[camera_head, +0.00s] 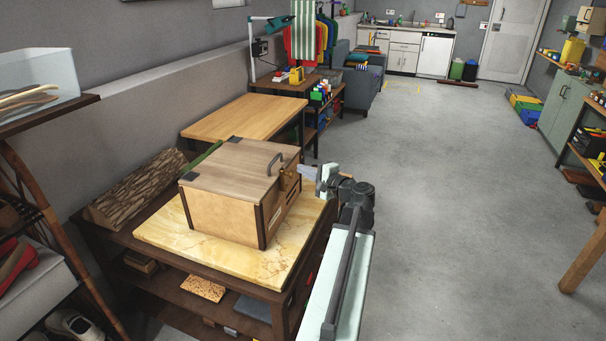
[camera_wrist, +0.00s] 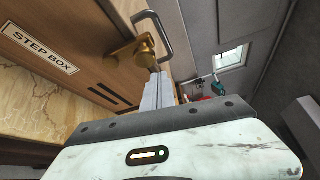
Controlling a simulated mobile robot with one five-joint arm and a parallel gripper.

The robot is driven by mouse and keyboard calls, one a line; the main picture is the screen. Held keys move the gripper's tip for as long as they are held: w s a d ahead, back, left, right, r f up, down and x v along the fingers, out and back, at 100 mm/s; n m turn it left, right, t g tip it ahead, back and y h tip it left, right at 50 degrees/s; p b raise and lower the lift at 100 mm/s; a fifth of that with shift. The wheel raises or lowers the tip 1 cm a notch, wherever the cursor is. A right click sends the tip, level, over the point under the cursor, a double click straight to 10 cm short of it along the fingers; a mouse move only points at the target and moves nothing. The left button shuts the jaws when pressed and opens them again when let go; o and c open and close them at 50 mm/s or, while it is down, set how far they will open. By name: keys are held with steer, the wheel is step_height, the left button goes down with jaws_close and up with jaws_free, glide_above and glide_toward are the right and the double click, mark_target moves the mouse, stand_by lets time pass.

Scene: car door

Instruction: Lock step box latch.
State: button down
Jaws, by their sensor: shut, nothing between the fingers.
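The step box (camera_head: 228,205) is a wooden box with a closed brown lid on a yellowish stone-topped bench. The brass latch (camera_wrist: 138,50) is on the box's front face, near a dark bar handle (camera_wrist: 152,18). In the head view the latch (camera_head: 289,180) is small, at the box's right side, with the handle (camera_head: 274,161) on the lid. My gripper (camera_head: 304,169) reaches in from the right. In the wrist view its fingers (camera_wrist: 160,88) are shut and empty, with tips right by the latch. I cannot tell whether they touch it, nor whether it is locked.
The stone top (camera_head: 160,235) has bare room around the box. A log (camera_head: 135,187) lies along the bench's back left. A wooden table (camera_head: 240,117) stands beyond the box. Open grey floor (camera_head: 450,210) lies to the right.

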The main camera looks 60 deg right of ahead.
steer(key=s, duration=0.9)
steer(key=shift+s+a+f+b, duration=0.2)
steer(key=shift+s+a+b, duration=0.1)
steer(key=shift+s+a, duration=0.1)
